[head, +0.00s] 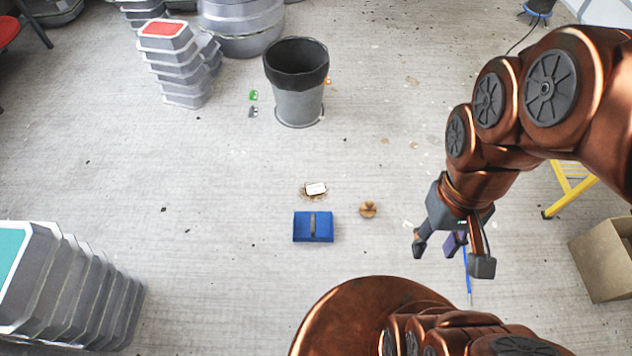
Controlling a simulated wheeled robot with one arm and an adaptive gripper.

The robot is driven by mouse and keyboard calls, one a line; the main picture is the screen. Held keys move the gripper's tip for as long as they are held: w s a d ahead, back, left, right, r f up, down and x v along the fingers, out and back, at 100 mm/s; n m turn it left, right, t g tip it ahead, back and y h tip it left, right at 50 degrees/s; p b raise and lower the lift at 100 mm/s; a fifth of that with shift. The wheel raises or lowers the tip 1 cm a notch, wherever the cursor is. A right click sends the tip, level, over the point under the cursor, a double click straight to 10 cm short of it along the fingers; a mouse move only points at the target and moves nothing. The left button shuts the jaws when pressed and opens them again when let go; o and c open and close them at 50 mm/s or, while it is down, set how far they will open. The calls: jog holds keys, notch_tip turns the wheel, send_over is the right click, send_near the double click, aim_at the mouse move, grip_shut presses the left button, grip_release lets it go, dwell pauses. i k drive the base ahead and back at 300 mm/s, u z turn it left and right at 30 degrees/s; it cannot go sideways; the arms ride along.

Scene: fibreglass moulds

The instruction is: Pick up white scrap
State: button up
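A small white scrap (316,188) lies on a brown patch on the grey floor, near the middle of the head view. It is just behind a blue block with a dark band (313,227). My gripper (450,258) is to the right of the scrap and well apart from it, pointing down with its fingers spread open. A small purple thing (453,244) shows between the fingers; I cannot tell whether it lies on the floor behind them.
A brown knobbed piece (368,209) lies right of the blue block. A grey bin with a black liner (297,82) stands behind, with small green (253,95) and grey pieces beside it. Stacked moulds (65,290) stand front left; a cardboard box (606,258) is at right.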

aim_at(317, 188)
jog(key=z, duration=0.6)
jog(key=i, duration=1.5)
jog(key=u, duration=2.6)
